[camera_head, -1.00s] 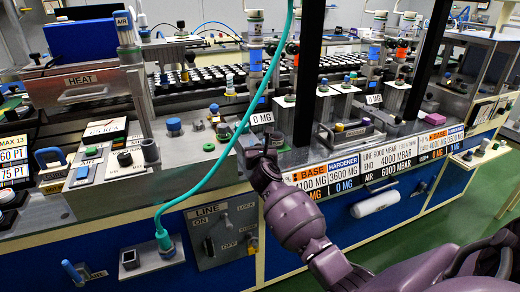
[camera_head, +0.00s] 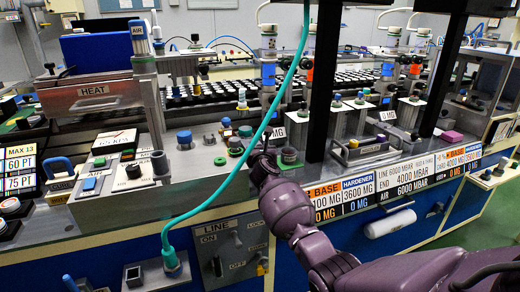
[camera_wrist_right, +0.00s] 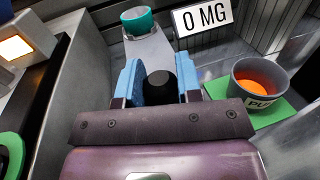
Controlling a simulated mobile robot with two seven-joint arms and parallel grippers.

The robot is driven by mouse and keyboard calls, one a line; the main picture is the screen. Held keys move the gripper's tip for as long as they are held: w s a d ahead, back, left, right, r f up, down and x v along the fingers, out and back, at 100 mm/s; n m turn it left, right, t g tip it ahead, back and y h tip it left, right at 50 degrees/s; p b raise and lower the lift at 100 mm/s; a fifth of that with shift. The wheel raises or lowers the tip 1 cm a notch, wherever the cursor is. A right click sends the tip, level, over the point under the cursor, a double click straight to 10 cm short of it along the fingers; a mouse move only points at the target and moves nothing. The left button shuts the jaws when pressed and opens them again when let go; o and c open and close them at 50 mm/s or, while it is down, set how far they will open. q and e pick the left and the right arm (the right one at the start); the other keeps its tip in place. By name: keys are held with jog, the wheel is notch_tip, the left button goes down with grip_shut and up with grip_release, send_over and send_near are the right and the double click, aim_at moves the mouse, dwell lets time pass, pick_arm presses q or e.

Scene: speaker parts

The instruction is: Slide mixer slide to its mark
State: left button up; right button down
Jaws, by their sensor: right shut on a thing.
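In the right wrist view, the mixer slide seems to be the grey plate (camera_wrist_right: 150,47) carrying a teal cup (camera_wrist_right: 138,20), with an upright black knob (camera_wrist_right: 159,88) nearer to me. My right gripper (camera_wrist_right: 159,80) has its two blue finger pads on either side of this knob and is shut on it. In the head view my right gripper (camera_head: 264,158) is down at the bench beside the teal hose, and its own wrist hides the knob. I cannot make out the mark. My left gripper is not in view.
A grey cup (camera_wrist_right: 260,80) with orange inside stands on a green pad just right of the gripper. A "0 MG" display (camera_wrist_right: 203,16) stands behind. The teal hose (camera_head: 240,160) hangs close left of my right wrist. A black post (camera_head: 322,85) rises to the right.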

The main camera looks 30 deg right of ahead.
jog(key=c, duration=0.8)
grip_release()
jog(key=shift+r, duration=0.1)
notch_tip(320, 180, up, 7)
jog(key=p, duration=0.3)
jog(key=shift+r, duration=0.1)
pick_arm(q)
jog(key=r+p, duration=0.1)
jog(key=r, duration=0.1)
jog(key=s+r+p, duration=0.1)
jog(key=p, duration=0.1)
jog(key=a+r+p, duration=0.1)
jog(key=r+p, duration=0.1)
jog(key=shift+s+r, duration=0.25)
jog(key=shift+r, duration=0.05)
pick_arm(e)
notch_tip(320, 180, up, 13)
jog(key=shift+f, duration=0.2)
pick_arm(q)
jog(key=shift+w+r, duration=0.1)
